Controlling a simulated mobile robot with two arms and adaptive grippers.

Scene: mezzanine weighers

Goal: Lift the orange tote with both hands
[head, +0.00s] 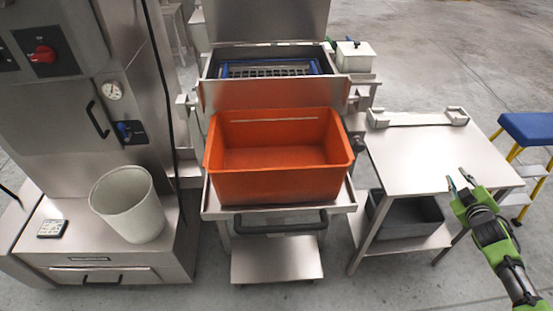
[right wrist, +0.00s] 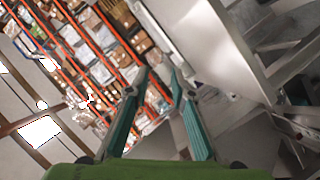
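The orange tote (head: 280,184) stands upright on a steel shelf in front of the weigher, in the middle of the head view. It looks empty inside. My right gripper (head: 459,180) is over the front right corner of the steel side table, well to the right of the tote and apart from it. Its two fingers (right wrist: 160,85) are spread with nothing between them in the right wrist view, where the tote does not show. My left gripper is in neither view.
The steel side table (head: 415,150) is right of the tote, with a dark grey bin (head: 405,215) beneath. A white bucket (head: 128,203) stands on the machine base at left. A black handle (head: 280,222) juts out below the tote. A blue-topped step stool (head: 528,128) is at far right.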

